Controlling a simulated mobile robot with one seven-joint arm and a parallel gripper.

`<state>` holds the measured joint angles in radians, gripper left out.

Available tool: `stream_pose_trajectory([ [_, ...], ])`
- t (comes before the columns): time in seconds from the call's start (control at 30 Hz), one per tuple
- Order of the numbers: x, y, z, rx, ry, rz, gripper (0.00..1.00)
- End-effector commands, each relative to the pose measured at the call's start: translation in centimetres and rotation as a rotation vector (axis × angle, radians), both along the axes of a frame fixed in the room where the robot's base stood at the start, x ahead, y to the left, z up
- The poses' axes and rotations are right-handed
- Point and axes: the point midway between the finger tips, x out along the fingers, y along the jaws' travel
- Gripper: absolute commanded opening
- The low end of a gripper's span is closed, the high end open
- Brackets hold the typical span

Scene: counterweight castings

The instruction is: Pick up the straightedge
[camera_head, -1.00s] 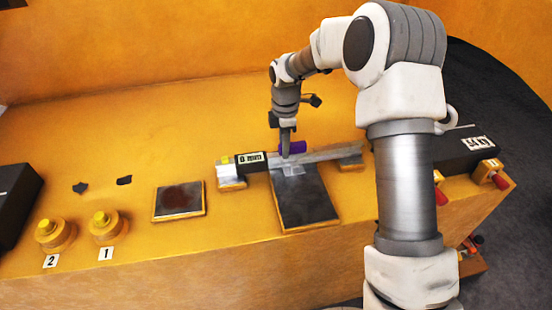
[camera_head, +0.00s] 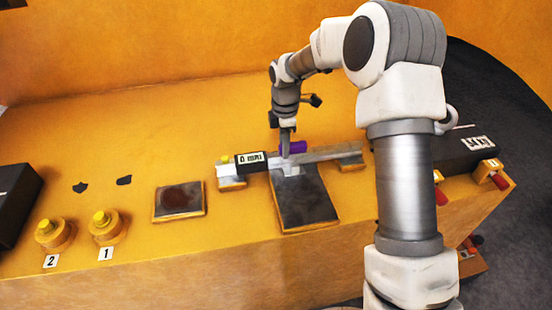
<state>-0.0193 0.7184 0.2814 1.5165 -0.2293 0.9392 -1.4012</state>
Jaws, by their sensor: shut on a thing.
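The straightedge (camera_head: 325,154) is a long grey metal bar running left to right across the bench. Its ends lie at two low supports, the left one (camera_head: 231,183) and the right one (camera_head: 351,163); I cannot tell whether it touches them. My gripper (camera_head: 287,155) comes down from above and is shut on the straightedge near its middle. The fingertips are small and partly hidden against the bar.
A dark plate (camera_head: 305,205) lies in front of the bar, and a smaller dark plate (camera_head: 181,199) is to its left. A purple object (camera_head: 297,147) is close behind the gripper. The bench's back is clear.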

Motion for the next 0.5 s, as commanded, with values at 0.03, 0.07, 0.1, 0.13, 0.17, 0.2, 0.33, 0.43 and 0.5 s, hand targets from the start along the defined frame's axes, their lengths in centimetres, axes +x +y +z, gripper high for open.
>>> stream_pose_trajectory([
  [0.03, 0.1, 0.0, 0.2, 0.001, -0.004, 0.000, 0.00],
  [0.07, 0.1, 0.0, 0.2, 0.001, -0.004, 0.000, 0.00],
  [0.1, 0.1, 0.0, 0.2, 0.001, -0.004, 0.000, 0.00],
  [0.13, 0.1, 0.0, 0.2, 0.001, -0.004, 0.000, 0.00],
  [0.17, 0.1, 0.0, 0.2, 0.001, -0.004, 0.000, 0.00],
  [0.2, 0.1, 0.0, 0.2, 0.001, -0.004, 0.000, 0.00],
  [0.33, 0.1, 0.0, 0.6, 0.001, -0.004, 0.000, 0.00],
  [0.43, 0.1, 0.0, 1.4, 0.001, -0.006, -0.001, 0.00],
  [0.5, 0.1, 0.0, 2.2, 0.001, -0.005, -0.001, 0.00],
])
